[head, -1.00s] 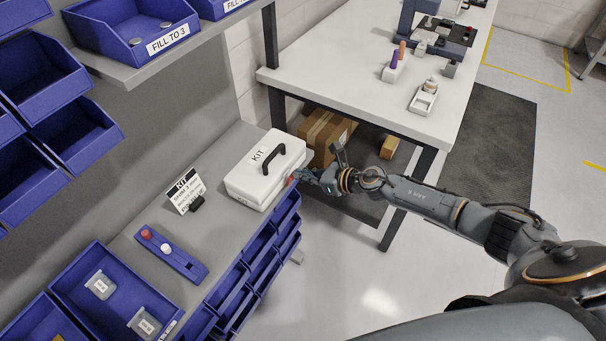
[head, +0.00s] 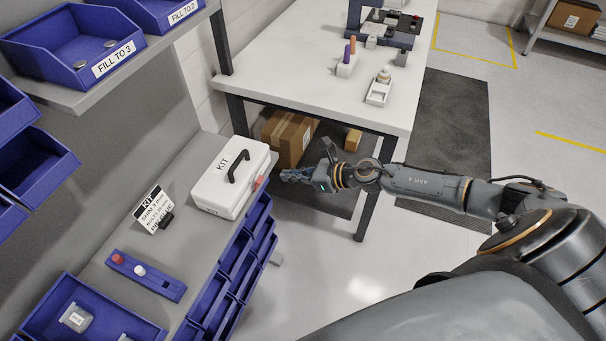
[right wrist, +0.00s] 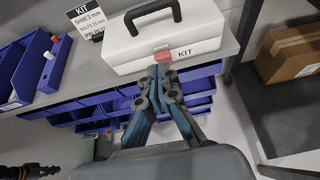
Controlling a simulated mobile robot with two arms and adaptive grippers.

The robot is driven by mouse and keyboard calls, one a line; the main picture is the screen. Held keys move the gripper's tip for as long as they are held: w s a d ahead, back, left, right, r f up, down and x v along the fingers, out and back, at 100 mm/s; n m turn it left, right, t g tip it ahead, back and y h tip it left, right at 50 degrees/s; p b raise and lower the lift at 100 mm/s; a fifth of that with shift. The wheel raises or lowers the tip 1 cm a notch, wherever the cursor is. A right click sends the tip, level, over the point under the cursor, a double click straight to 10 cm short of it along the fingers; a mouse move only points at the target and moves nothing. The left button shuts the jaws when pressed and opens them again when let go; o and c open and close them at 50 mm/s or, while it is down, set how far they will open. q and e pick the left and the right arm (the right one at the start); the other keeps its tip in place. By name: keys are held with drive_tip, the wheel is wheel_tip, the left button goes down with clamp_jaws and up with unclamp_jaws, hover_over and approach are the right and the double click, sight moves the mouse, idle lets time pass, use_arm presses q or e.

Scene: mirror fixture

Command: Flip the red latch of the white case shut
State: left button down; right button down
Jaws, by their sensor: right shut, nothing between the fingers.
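The white case (head: 212,196) stands with its lid down on the grey bench, its black handle on top and a KIT label. It also shows in the right wrist view (right wrist: 190,40). The red latch (head: 260,182) is on the case's front side, near the lid seam. In the right wrist view the red latch (right wrist: 163,56) is just beyond the fingertips and looks flat against the front; I cannot tell whether it is fully closed. My right gripper (head: 284,175) is shut and empty, a short gap to the right of the latch. My left gripper is not in view.
A KIT sign (head: 153,207) and a blue holder (head: 147,276) with a red and a white piece are on the bench left of the case. Blue bins (head: 232,262) hang below the bench edge. A white table (head: 300,90) stands behind. The floor at right is open.

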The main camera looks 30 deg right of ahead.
drive_tip(key=shift+v, duration=2.35)
